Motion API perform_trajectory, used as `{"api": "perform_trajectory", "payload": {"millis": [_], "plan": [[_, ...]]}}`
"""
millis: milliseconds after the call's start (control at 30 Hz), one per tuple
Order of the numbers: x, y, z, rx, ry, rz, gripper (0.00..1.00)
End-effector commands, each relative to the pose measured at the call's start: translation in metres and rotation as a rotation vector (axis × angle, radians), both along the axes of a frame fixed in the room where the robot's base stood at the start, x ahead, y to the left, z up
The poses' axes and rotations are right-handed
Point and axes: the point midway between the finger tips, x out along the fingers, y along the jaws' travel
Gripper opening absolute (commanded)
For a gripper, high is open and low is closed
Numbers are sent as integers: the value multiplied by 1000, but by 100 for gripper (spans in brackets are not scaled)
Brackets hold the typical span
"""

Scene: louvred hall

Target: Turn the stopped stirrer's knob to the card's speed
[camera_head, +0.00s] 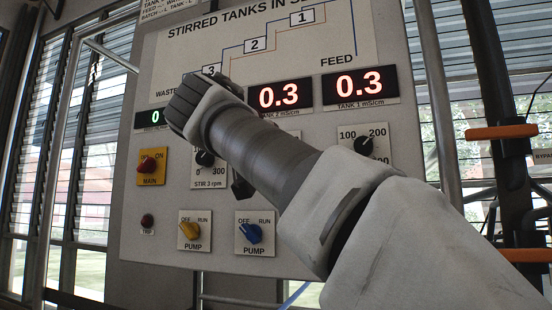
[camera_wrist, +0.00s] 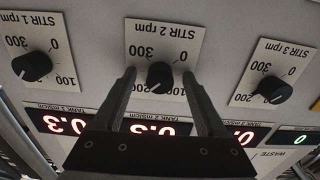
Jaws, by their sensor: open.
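In the wrist view, which is upside down, my gripper (camera_wrist: 159,74) is open, with one finger on each side of the black STIR 2 rpm knob (camera_wrist: 159,77). I cannot tell whether the fingers touch it. The STIR 1 knob (camera_wrist: 32,66) and STIR 3 knob (camera_wrist: 275,90) sit on either side. In the head view, the STIR 3 knob (camera_head: 205,157) and STIR 1 knob (camera_head: 364,145) show, but my arm hides the STIR 2 knob. The knobs' exact settings are too small to read. A printed sheet (camera_head: 182,5) at the top is cut off; no speed is readable on it.
The panel (camera_head: 110,215) carries red 0.3 displays (camera_head: 280,95) and a green 0 display (camera_head: 155,117). A red MAIN switch (camera_head: 147,165), a yellow pump switch (camera_head: 190,230) and a blue one (camera_head: 251,233) are lower. Pipes with orange handles (camera_head: 502,132) stand at right.

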Motion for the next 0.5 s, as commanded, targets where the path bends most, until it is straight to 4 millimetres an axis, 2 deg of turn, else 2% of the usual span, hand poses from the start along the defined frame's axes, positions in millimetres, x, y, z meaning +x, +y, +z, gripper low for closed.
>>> {"api": "perform_trajectory", "payload": {"millis": [500], "plan": [[-52,20,0,0,0,4,75]]}}
